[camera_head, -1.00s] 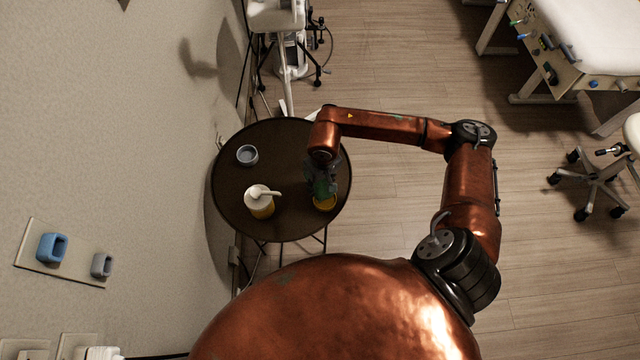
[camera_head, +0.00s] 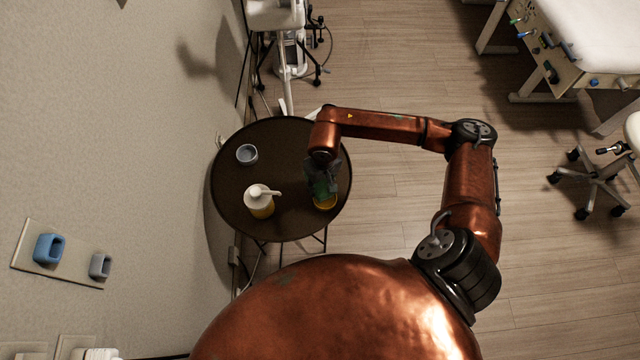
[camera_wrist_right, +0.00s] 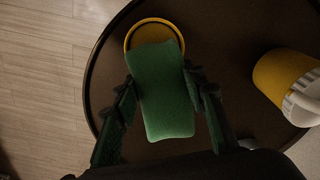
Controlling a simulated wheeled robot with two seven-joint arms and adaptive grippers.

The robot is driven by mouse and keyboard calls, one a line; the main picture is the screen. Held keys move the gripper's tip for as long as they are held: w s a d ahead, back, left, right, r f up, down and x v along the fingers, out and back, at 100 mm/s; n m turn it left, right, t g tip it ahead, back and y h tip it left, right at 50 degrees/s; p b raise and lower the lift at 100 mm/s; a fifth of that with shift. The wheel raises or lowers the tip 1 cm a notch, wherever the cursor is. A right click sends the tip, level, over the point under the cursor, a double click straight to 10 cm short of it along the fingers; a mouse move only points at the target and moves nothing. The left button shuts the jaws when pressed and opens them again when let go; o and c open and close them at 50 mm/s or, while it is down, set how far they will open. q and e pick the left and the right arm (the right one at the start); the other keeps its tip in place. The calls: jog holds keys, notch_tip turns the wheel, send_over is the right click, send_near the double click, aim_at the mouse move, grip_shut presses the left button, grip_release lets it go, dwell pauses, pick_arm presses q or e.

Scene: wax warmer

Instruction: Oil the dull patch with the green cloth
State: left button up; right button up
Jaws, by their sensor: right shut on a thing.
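My right gripper (camera_head: 324,178) is over the right side of the round dark table (camera_head: 285,140). It is shut on the green cloth (camera_wrist_right: 163,90), which hangs between its two fingers. The cloth's far end covers part of a shallow yellow round dish (camera_wrist_right: 135,38); I cannot tell whether it touches the inside. In the head view the dish (camera_head: 327,206) shows just below the gripper, partly hidden by it. I cannot make out a dull patch on the table. My left gripper is not in view.
A small grey-blue cup (camera_head: 247,155) stands at the table's upper left. The wall is close on the left; a wheeled stool (camera_head: 590,185) stands far right on open floor.

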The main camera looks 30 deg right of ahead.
aim_at(321, 184)
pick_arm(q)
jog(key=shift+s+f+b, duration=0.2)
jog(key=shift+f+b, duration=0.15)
pick_arm(e)
jog(key=shift+f, duration=0.45)
jog(key=shift+r, duration=0.15)
dwell(0.7)
jog(key=shift+r+p, duration=1.6)
jog(key=shift+r, duration=2.3)
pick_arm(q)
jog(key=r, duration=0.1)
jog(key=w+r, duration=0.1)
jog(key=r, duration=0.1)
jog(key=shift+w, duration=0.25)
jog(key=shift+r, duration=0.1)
